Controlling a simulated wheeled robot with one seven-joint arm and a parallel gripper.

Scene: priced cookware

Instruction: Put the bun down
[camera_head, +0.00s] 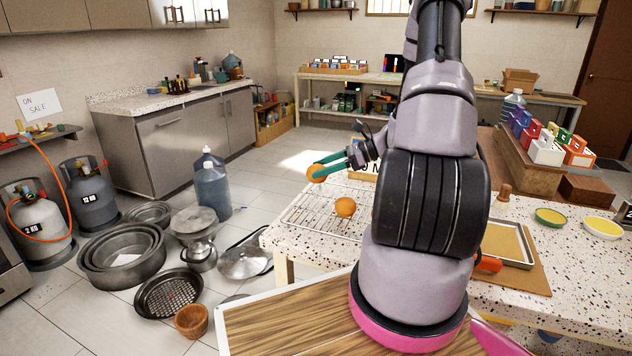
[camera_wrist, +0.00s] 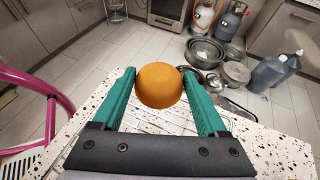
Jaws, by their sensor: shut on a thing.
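My gripper (camera_head: 322,170) has green fingers and is shut on a round orange-brown bun (camera_head: 316,174). In the wrist view the held bun (camera_wrist: 159,85) sits between the tips of both fingers. The bun is above the far left part of the speckled table, near its edge. A second bun (camera_head: 345,207) lies on a wire cooling rack (camera_head: 305,222) on that table. Part of the rack shows between my fingers in the wrist view (camera_wrist: 150,118). My arm hides the rack's right side.
A metal tray (camera_head: 508,246) on a brown board lies right of my arm. Pots and pans (camera_head: 122,255) and large blue bottles (camera_head: 212,190) stand on the floor beyond the table's left edge.

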